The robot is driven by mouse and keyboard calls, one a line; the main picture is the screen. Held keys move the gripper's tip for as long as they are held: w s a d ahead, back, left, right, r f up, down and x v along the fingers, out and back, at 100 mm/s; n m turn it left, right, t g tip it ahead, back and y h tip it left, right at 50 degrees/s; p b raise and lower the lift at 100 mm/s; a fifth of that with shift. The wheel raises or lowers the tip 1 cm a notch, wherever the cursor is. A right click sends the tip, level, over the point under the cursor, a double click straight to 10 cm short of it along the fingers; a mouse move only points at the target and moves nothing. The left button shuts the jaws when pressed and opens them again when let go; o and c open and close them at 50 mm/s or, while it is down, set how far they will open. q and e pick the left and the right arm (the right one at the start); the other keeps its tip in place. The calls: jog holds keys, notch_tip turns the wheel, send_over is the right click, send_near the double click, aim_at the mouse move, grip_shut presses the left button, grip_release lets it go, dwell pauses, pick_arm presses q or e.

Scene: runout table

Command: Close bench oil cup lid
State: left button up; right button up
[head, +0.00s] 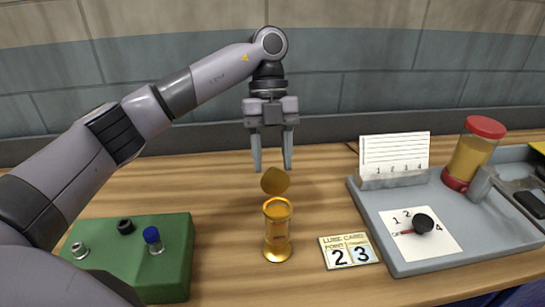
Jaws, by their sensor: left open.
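The bench oil cup (278,232) is a small brass cylinder standing upright on the wooden table, near the middle of the head view. Its brass lid (275,181) is a round disc that stands raised at the back of the cup's rim, so the lid is open. My left gripper (272,168) points straight down with its two fingers apart and empty. In the picture its fingertips are just above the lid; whether they touch it I cannot tell. My right gripper is not in view.
A green block (170,283) with small fittings stands at the left. A card (348,251) numbered 2 and 3 lies right of the cup. A grey tray (385,234) at the right holds a red-capped oil bottle (470,154), a white card holder and a black knob.

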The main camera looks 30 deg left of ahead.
pick_arm(q)
jog(key=shift+s+f, duration=0.1)
jog(key=shift+f, duration=0.15)
grip_shut()
